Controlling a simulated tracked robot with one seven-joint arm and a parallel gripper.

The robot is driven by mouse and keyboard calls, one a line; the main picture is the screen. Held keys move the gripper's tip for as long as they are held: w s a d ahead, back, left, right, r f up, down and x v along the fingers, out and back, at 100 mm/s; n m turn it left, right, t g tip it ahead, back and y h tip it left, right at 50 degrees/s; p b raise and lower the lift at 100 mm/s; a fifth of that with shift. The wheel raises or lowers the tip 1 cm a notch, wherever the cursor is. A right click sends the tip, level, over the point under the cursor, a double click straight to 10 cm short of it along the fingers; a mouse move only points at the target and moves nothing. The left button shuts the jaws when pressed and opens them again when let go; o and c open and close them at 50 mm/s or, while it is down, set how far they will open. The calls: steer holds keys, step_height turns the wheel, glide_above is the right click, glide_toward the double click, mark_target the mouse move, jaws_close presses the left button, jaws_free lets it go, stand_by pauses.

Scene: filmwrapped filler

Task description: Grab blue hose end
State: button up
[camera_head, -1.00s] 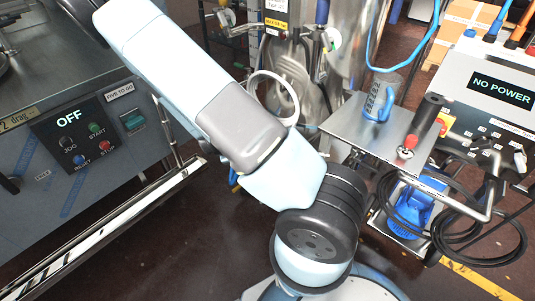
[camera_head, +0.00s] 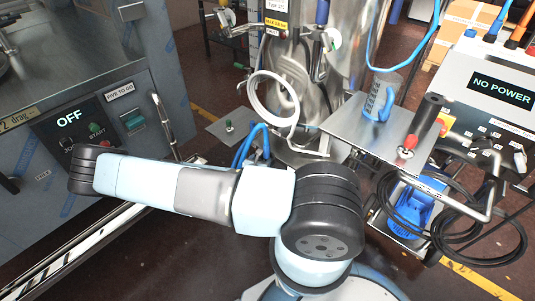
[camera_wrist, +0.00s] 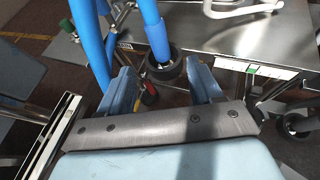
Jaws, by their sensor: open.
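The blue hose (camera_wrist: 152,28) comes down from the top of the wrist view and ends in a black collar, the blue hose end (camera_wrist: 166,70). In the head view the blue hose (camera_head: 251,136) arches up behind my arm, and its end is hidden. My gripper (camera_wrist: 161,82) is open, with one blue finger on each side of the black collar in the wrist picture. The collar looks closer to the right finger. I cannot tell its depth relative to the fingertips, or whether they touch. My gripper is hidden in the head view.
A steel table (camera_head: 345,124) carries a measuring jug (camera_head: 379,98). A steel vessel (camera_head: 293,70) stands behind the hose. The OFF control cabinet (camera_head: 140,80) is left; the NO POWER box (camera_head: 480,100) is right. Black cables (camera_head: 470,235) loop beside a blue pump (camera_head: 412,208).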

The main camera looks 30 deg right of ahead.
mark_target(266, 151)
steer(key=shift+n, duration=0.4)
steer(key=x, duration=0.8)
steer(key=shift+w+d, duration=0.3)
steer(key=shift+w+r+x, duration=0.15)
steer(key=shift+x, duration=1.2)
steer(key=shift+w+r+x, duration=0.1)
steer(key=shift+r+x, duration=0.1)
steer(key=shift+x, duration=1.1)
steer(key=shift+t, duration=0.3)
jaws_close()
